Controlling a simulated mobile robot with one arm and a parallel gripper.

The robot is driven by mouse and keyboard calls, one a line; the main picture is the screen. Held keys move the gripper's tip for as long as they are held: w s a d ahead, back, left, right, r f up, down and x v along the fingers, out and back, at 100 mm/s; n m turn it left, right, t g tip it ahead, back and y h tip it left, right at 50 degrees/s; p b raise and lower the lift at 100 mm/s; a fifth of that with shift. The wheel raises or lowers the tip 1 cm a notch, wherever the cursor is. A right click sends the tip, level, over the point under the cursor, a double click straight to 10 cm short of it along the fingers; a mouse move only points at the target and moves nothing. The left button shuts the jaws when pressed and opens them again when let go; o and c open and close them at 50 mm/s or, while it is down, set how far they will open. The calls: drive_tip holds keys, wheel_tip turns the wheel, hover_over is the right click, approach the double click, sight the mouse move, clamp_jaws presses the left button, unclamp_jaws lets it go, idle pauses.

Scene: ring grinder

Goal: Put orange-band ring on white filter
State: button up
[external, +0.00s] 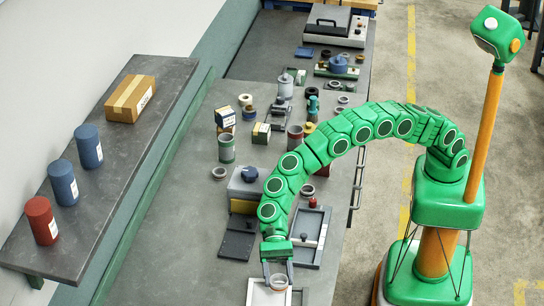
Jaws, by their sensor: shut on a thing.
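The orange-band ring (278,282) is small and pale with a reddish-orange tint, at the bottom of the external view. My gripper (278,278) points down with its two fingers on either side of the ring, shut on it. Beneath and around the ring is a white-rimmed square piece (255,291), which looks like the white filter. It is partly cut off by the bottom edge of the picture. I cannot tell whether the ring touches it or is held just above it.
A dark flat plate (238,241) and a grey framed tray (316,230) lie close behind my gripper. A grey-and-yellow block (246,186) stands farther back. Several rings, canisters and small boxes crowd the bench beyond. The bench's left front (180,250) is clear.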

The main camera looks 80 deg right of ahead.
sight(277, 292)
drive_tip(key=shift+w+a+f, duration=0.15)
drive_tip(key=shift+a+f, duration=0.05)
drive_tip(key=shift+f, duration=1.6)
drive_tip(key=shift+f, duration=0.15)
drive_tip(key=o, duration=1.2)
drive_tip(key=shift+c, duration=0.2)
drive_tip(key=shift+w+d+r, duration=0.1)
drive_tip(key=shift+d+r, duration=0.1)
drive_tip(key=v, duration=1.1)
drive_tip(key=shift+d+r, duration=0.2)
drive_tip(key=shift+d, duration=0.05)
